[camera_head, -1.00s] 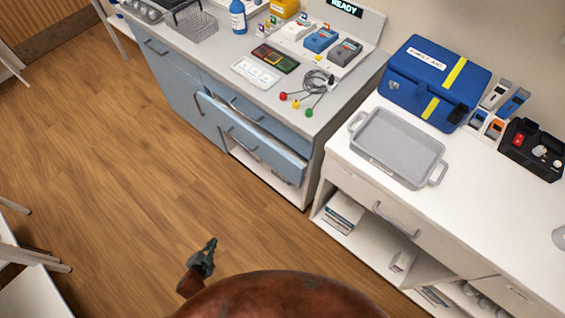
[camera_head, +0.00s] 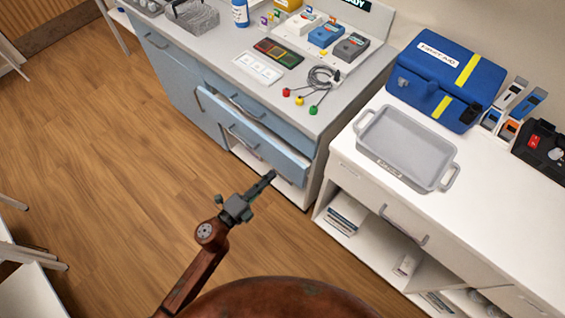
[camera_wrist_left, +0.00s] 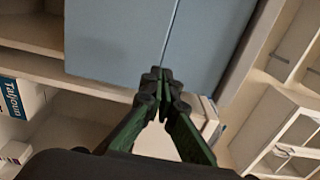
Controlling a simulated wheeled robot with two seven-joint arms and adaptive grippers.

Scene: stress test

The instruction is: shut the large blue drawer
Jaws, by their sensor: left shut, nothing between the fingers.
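The large blue drawer (camera_head: 267,148) is pulled out of the grey-topped cabinet, its front standing forward at a slant in the head view, with a grey bar handle (camera_head: 243,138). My left gripper (camera_head: 270,175) is shut and empty, its tips by the lower right part of the drawer front. In the left wrist view the closed green-and-black fingers (camera_wrist_left: 163,76) point at light blue panels (camera_wrist_left: 118,40) with a seam between them. I cannot tell whether the tips touch the blue front. My right gripper is not in view.
The cabinet top (camera_head: 215,50) holds instruments and coloured leads. To the right, a white counter (camera_head: 350,150) carries a grey tray (camera_head: 405,145) and a blue first aid case (camera_head: 445,80), with open shelves below. The wooden floor (camera_head: 110,180) in front is clear.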

